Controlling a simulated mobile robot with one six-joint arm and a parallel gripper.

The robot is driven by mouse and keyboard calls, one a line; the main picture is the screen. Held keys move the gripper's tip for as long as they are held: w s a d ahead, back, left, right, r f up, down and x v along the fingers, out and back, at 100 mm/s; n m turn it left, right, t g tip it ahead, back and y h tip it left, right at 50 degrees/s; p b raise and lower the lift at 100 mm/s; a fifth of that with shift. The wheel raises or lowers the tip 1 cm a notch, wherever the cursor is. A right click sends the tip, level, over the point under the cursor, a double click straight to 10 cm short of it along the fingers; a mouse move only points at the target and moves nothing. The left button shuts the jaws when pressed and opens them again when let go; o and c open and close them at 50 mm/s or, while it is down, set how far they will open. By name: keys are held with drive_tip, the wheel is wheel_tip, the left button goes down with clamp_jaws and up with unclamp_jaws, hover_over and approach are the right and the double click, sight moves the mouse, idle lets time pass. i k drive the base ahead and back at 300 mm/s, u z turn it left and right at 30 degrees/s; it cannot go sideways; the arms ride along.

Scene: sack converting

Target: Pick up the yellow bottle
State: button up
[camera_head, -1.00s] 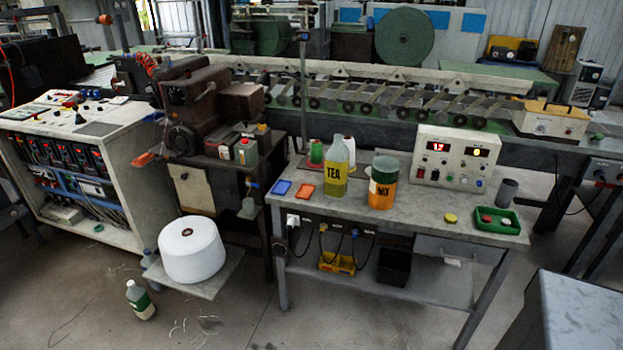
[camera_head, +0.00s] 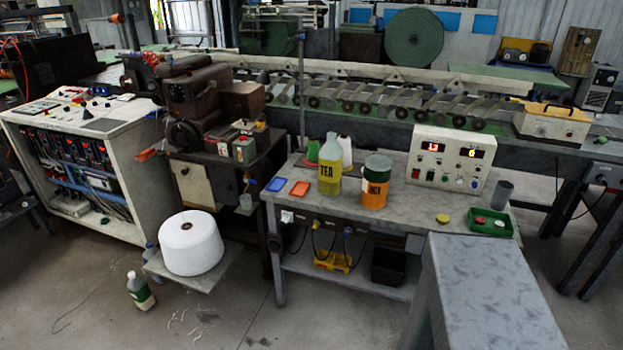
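The yellow bottle (camera_head: 329,172) stands upright on the grey workbench (camera_head: 405,212). It has a clear upper part and a yellow lower part lettered "TEA". An orange jar with a green lid (camera_head: 375,183) stands just to its right.
A control box (camera_head: 450,158) and a green tray (camera_head: 490,222) are on the bench's right part. A grey surface (camera_head: 490,285) fills the lower right foreground. A white roll (camera_head: 190,243) and a floor bottle (camera_head: 140,290) are at lower left.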

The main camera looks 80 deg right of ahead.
sight(331, 154)
drive_tip(key=u, duration=0.75)
drive_tip(key=k, duration=2.2)
drive_tip(key=z, duration=0.55)
